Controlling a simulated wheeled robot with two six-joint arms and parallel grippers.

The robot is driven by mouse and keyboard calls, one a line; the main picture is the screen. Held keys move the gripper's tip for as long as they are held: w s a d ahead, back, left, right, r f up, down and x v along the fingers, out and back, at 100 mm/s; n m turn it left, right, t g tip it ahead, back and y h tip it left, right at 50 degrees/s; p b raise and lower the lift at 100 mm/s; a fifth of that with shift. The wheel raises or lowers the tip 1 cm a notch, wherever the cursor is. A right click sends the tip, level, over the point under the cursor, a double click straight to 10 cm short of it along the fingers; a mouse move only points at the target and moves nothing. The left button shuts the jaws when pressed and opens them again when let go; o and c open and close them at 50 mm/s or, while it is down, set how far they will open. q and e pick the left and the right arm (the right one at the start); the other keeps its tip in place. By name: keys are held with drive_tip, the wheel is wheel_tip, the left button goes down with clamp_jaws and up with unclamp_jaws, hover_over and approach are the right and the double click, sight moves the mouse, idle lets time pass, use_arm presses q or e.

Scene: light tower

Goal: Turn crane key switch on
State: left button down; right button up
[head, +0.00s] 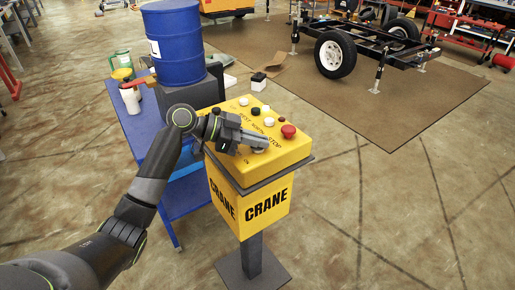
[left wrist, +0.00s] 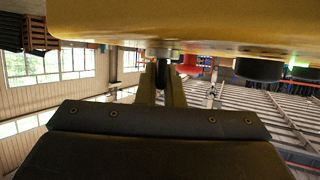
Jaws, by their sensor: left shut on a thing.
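The yellow crane control box (head: 250,205), marked "CRANE", stands on a dark pedestal with buttons on its sloped top. My left gripper (head: 262,143) reaches in from the left, low over the front part of the panel. In the left wrist view its two fingers (left wrist: 162,85) are shut on a small dark key (left wrist: 162,68), right at a round metal collar (left wrist: 162,53) on the yellow panel. The fingers hide much of the key, and I cannot tell its turn angle. The red stop button (head: 288,131) is just right of the fingers.
Several black and white buttons, such as a white one (head: 269,122), sit behind the gripper. A blue table (head: 185,198) with a blue barrel (head: 175,45) stands at the left. A trailer chassis (head: 375,45) is at the back right. The floor right of the box is clear.

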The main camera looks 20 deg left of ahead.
use_arm(q)
drive_tip(key=shift+m+g, duration=0.3)
drive_tip(key=shift+g, duration=0.1)
drive_tip(key=c, duration=1.6)
unclamp_jaws()
drive_tip(key=shift+o, duration=0.2)
drive_tip(key=b+v, duration=0.4)
drive_tip(key=v, duration=1.3)
drive_tip(key=shift+a, duration=0.25)
drive_tip(key=shift+f, duration=0.1)
